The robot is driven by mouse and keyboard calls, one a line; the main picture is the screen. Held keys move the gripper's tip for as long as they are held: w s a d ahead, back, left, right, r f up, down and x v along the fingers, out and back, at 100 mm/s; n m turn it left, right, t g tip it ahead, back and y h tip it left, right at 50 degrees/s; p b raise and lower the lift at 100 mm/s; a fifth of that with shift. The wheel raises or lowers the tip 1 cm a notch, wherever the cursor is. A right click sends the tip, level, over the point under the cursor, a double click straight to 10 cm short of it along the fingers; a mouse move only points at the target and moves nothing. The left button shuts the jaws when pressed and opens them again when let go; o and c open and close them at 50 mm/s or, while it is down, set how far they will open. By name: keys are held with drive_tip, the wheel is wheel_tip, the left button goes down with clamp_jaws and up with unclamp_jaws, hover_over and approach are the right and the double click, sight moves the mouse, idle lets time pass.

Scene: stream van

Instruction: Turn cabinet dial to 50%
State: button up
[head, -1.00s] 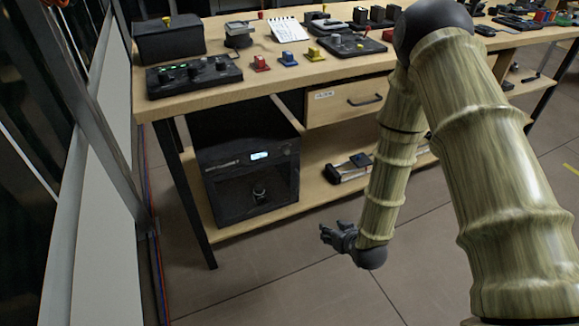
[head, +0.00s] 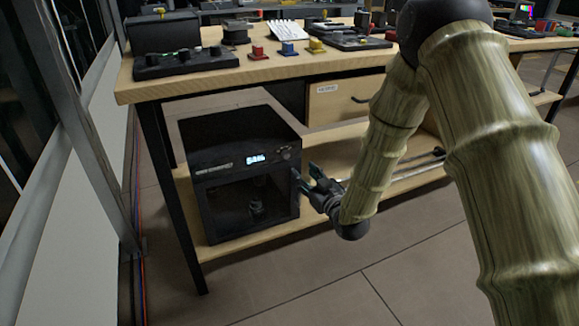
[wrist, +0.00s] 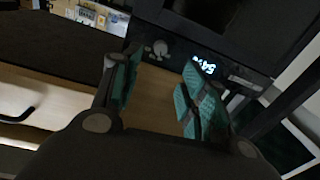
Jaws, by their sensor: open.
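The black cabinet (head: 222,128) stands on the lower shelf of the bench, with a lit display (head: 256,159) on its front panel. Its small round dial (head: 286,153) is right of the display. In the wrist view, which looks upside down, the dial (wrist: 160,48) shows as a grey knob near the lit display (wrist: 204,65). The display's digits are too small to read surely. My gripper (head: 307,176) is open and empty, just in front of and right of the cabinet's right front edge. In the wrist view its teal-padded fingers (wrist: 157,92) are spread, with the dial beyond them, apart.
The bench top (head: 220,82) above carries control boxes and small coloured blocks. A drawer (head: 345,97) with a handle hangs right of the cabinet. A bench leg (head: 172,195) stands left of it. The floor (head: 330,285) in front is clear.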

sight(288, 156)
drive_tip(key=b+x, duration=0.3)
drive_tip(key=x, duration=0.8)
drive_tip(key=shift+s, duration=0.1)
clamp_jaws()
